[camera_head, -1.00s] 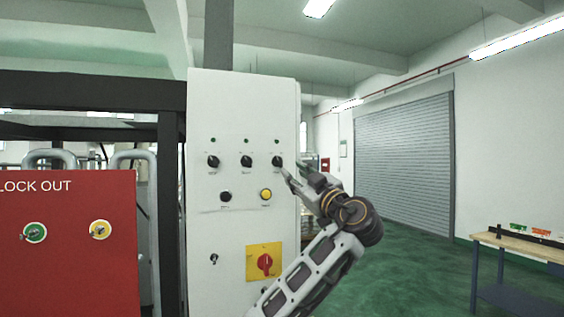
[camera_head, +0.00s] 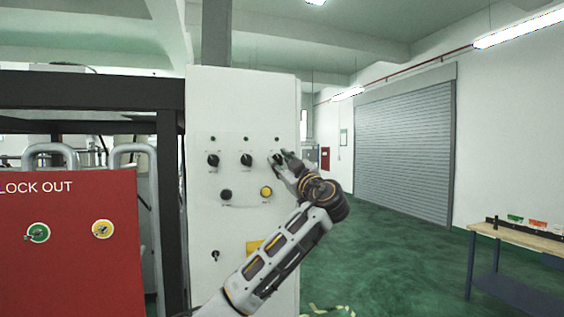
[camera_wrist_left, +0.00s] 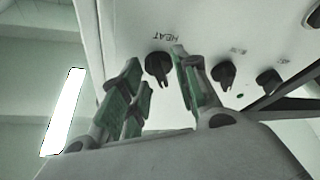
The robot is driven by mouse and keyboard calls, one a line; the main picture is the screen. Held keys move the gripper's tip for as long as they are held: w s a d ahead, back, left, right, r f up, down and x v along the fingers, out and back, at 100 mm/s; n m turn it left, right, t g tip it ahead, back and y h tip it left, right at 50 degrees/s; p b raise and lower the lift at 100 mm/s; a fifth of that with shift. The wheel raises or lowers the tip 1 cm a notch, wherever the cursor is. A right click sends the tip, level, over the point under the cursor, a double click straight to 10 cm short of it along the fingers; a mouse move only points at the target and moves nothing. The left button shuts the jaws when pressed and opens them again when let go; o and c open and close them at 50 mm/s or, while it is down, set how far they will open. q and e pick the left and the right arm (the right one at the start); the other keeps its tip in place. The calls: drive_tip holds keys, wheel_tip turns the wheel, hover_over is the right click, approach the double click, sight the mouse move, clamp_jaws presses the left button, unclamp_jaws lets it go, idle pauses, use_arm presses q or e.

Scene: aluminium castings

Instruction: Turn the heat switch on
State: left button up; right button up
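The heat switch is a black rotary knob (camera_head: 277,159), rightmost of three in a row on the white control cabinet (camera_head: 240,110). In the left wrist view, the heat knob (camera_wrist_left: 158,66) sits beside the upside-down printed word HEAT. My left gripper (camera_head: 284,162) is at the heat knob and partly covers it in the head view. In the left wrist view, my left gripper (camera_wrist_left: 155,78) is open, its green-padded fingers on either side of the knob with gaps visible. Contact cannot be made out. My right gripper is not in view.
Two more black knobs (camera_head: 246,160) (camera_head: 213,160) are to the left. A black button (camera_head: 226,195) and a yellow button (camera_head: 266,192) are below. My arm covers most of a yellow plate (camera_head: 254,246). A red lock-out board (camera_head: 70,250) stands left, a workbench (camera_head: 520,240) right.

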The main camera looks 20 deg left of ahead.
use_arm(q)
drive_tip(key=shift+s, duration=0.1)
clamp_jaws()
